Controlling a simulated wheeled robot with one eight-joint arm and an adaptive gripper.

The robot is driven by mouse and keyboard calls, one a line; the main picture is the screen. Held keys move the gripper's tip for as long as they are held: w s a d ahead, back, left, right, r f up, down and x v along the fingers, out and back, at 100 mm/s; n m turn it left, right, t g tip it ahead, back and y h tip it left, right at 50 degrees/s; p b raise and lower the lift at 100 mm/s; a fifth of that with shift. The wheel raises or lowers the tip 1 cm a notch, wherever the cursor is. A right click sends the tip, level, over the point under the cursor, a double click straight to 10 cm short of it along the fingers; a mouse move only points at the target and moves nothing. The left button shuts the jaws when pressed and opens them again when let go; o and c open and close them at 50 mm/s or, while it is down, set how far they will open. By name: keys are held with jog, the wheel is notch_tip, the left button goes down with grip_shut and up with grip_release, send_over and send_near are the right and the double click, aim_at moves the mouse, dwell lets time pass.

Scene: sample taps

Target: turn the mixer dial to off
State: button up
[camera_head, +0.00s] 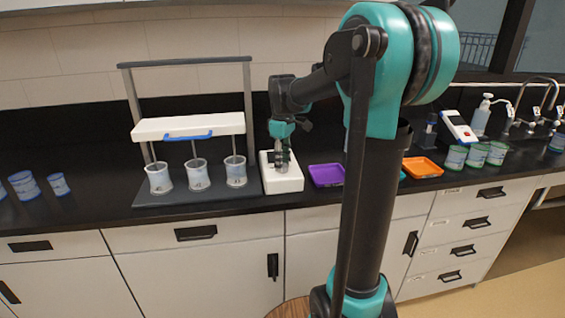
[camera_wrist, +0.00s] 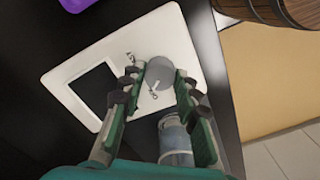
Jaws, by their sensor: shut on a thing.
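The mixer's white control box (camera_head: 284,184) stands on the black counter, right of the stirrer stand (camera_head: 190,124). In the wrist view its white top (camera_wrist: 180,45) carries a dark rectangular panel and a round grey dial (camera_wrist: 159,70) with a small pointer mark beside it. My gripper (camera_head: 281,166) points down over the box in the head view, hiding the dial there. In the wrist view my gripper (camera_wrist: 157,82) has one finger on each side of the dial and is shut on it. I cannot read which setting the pointer marks.
Several beakers (camera_head: 196,175) stand under the stirrer, left of the box; one beaker (camera_wrist: 175,140) shows close to my gripper in the wrist view. A purple tray (camera_head: 326,175) and an orange tray (camera_head: 422,167) lie to the right. A wooden barrel (camera_wrist: 268,10) stands below the counter's front edge.

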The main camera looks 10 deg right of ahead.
jog(key=shift+n, duration=1.7)
jog(key=o, duration=1.2)
jog(key=shift+c, duration=0.2)
notch_tip(320, 180, up, 12)
